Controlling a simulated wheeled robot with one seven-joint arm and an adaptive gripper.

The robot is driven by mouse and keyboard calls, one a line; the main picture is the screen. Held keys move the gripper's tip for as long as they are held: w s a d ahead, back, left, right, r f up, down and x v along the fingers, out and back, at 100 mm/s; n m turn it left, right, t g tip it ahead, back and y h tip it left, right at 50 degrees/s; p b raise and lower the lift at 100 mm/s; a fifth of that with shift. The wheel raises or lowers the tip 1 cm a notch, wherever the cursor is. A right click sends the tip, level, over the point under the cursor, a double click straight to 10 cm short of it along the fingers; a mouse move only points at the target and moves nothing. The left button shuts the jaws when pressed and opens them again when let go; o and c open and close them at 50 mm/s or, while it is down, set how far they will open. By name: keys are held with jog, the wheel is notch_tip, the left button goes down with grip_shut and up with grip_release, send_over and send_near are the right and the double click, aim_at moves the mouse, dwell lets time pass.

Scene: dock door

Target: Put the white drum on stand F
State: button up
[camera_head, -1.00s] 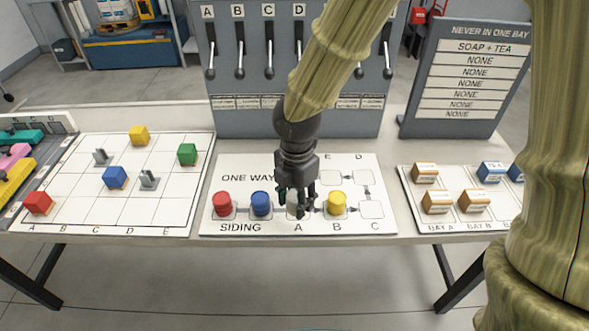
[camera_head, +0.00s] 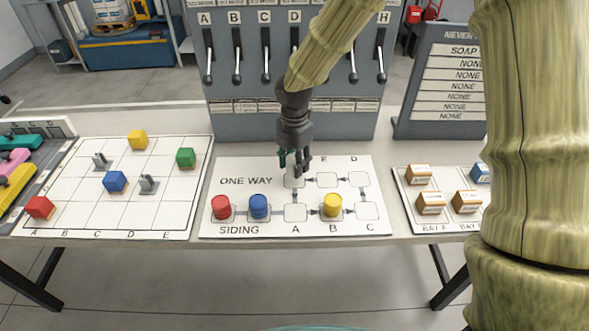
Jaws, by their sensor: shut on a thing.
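The drum is mostly hidden by the fingers and hard to tell from the white board. Stand F (camera_head: 294,182) is the outlined square right below the fingertips; its letter is hidden behind the gripper. I cannot tell whether the drum touches it. Stand A (camera_head: 295,212), in front of it, is empty. A red drum (camera_head: 221,207) and a blue drum (camera_head: 259,206) stand on the siding. A yellow drum (camera_head: 333,205) stands on B.
Stands E (camera_head: 327,180), D (camera_head: 359,180) and C (camera_head: 370,211) are empty. A lever panel (camera_head: 290,122) rises behind the board. A grid board (camera_head: 185,210) with coloured cubes lies left. Small boxes (camera_head: 430,204) sit in bays at right, partly hidden by my arm.

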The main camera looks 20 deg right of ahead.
jog(key=shift+w+f+p, duration=0.15)
jog(key=shift+f+p, duration=0.15)
jog(key=shift+f, duration=1.5)
jog(key=shift+d, duration=0.1)
jog(key=o, duration=1)
jog(key=shift+f, duration=0.1)
notch_tip(320, 180, up, 12)
jog(key=shift+r+b, duration=0.15)
jog(key=shift+b, duration=0.2)
